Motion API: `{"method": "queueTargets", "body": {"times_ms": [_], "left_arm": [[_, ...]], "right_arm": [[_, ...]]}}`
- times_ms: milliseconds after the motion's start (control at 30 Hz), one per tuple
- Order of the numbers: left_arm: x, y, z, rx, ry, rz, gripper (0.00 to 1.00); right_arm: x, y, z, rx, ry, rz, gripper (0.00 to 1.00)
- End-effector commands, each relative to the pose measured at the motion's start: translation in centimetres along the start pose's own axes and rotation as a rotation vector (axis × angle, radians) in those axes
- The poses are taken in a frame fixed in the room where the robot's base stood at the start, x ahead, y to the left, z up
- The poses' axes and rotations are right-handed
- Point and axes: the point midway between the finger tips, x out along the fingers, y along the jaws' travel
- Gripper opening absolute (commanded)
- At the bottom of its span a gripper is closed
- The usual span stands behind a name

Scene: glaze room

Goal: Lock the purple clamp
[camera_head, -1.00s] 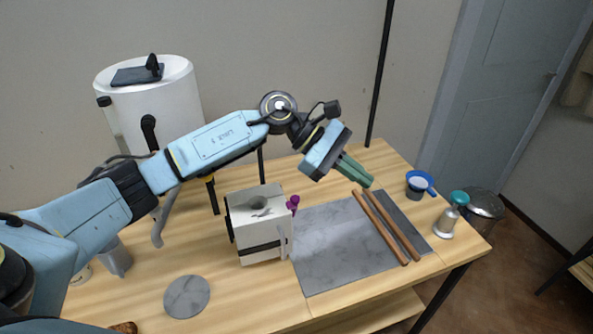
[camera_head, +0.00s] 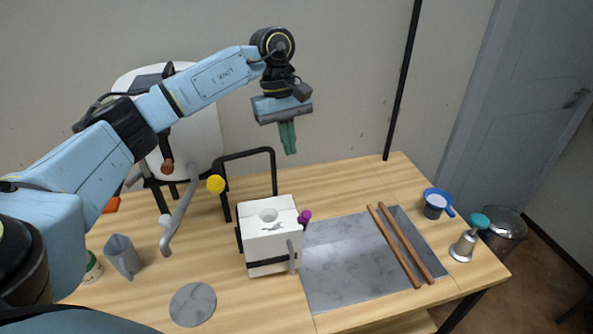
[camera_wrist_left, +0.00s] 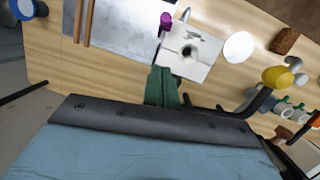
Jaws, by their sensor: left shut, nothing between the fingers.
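The purple clamp (camera_head: 305,217) is a small purple piece at the right side of a white block-shaped mold (camera_head: 269,247) with a round hole in its top. My left gripper (camera_head: 289,150) is above and behind the mold in the head view, pointing down, apart from the clamp. Its green fingers (camera_wrist_left: 162,72) are closed together with nothing between them. A grey lever (camera_head: 291,256) is on the mold's front right. My right gripper is not in view.
A grey slab (camera_head: 345,278) with two wooden rods (camera_head: 396,248) lies right of the mold. A round grey disc (camera_head: 193,304) lies front left. A black frame (camera_head: 247,154) and a pipe with a yellow knob (camera_head: 215,184) stand behind and left. A bell-like tool (camera_head: 464,246) is far right.

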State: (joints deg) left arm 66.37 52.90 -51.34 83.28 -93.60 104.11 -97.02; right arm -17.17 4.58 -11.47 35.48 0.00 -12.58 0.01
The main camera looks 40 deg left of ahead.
Motion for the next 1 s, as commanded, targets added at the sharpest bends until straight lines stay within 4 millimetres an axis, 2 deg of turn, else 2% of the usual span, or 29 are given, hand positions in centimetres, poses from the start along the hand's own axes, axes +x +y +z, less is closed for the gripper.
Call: {"method": "queueTargets", "body": {"times_ms": [467, 700, 1000], "left_arm": [[9.4, -0.1, 0.2, 0.001, -0.004, -0.005, 0.00], [11.5, 0.0, 2.4, 0.001, -0.002, -0.002, 0.00], [12.1, 0.0, 2.9, 0.000, -0.001, 0.000, 0.00]], "right_arm": [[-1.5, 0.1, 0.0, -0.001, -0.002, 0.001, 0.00], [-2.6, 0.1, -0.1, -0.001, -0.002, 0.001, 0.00], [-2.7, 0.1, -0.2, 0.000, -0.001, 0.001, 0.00]]}}
